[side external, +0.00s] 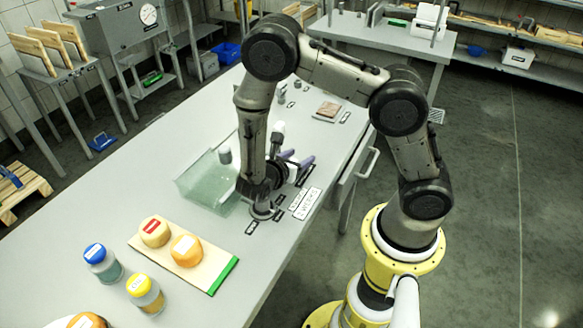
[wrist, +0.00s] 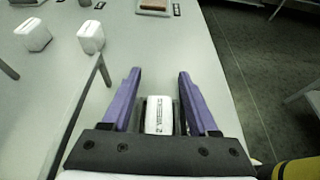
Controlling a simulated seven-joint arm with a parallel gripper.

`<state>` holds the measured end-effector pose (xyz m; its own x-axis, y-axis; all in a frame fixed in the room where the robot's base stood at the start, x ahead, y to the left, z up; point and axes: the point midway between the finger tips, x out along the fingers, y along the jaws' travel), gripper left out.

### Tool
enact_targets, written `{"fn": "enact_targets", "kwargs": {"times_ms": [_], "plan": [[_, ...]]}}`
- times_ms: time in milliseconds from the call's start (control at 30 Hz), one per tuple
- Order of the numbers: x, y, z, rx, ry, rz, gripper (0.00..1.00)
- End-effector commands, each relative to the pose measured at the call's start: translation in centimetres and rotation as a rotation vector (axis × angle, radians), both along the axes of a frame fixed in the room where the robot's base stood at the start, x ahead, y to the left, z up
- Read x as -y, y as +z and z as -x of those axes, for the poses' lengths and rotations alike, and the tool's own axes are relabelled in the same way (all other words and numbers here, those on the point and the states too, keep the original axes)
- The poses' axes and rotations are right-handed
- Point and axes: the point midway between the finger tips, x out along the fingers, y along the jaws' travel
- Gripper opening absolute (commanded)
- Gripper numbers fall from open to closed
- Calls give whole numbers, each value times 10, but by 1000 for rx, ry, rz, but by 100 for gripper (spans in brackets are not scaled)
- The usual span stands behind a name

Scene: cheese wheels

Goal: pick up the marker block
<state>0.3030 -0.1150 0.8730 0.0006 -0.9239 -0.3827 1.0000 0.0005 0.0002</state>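A small white block with dark lettering (wrist: 158,116), which looks like the marker block, sits between my fingers close to the palm in the wrist view. My gripper (wrist: 158,75) has two purple fingers standing apart, with a visible gap on each side of the block. In the side view my gripper (side external: 304,159) is low over the table, fingers pointing to the far right. The block is mostly hidden there by the fingers and wrist. I cannot tell how high the fingers are above the table.
A clear greenish box (side external: 208,182) stands just left of my wrist. Two white blocks (wrist: 33,34) (wrist: 91,37) stand ahead on the left. A small tray (side external: 327,112) lies farther along the table (side external: 180,260). A board (side external: 208,277) with cheese wheels and jars are at the near end.

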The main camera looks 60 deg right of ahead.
Motion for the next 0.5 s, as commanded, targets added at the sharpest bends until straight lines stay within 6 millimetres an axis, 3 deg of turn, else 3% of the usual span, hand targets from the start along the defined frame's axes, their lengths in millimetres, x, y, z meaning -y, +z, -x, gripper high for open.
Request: {"fn": "enact_targets", "kwargs": {"times_ms": [33, 300, 500], "plan": [[0, 0, 0, 0, 0, 0, 49], [0, 0, 0, 0, 0, 0, 0], [0, 0, 0, 0, 0, 0, 0]]}}
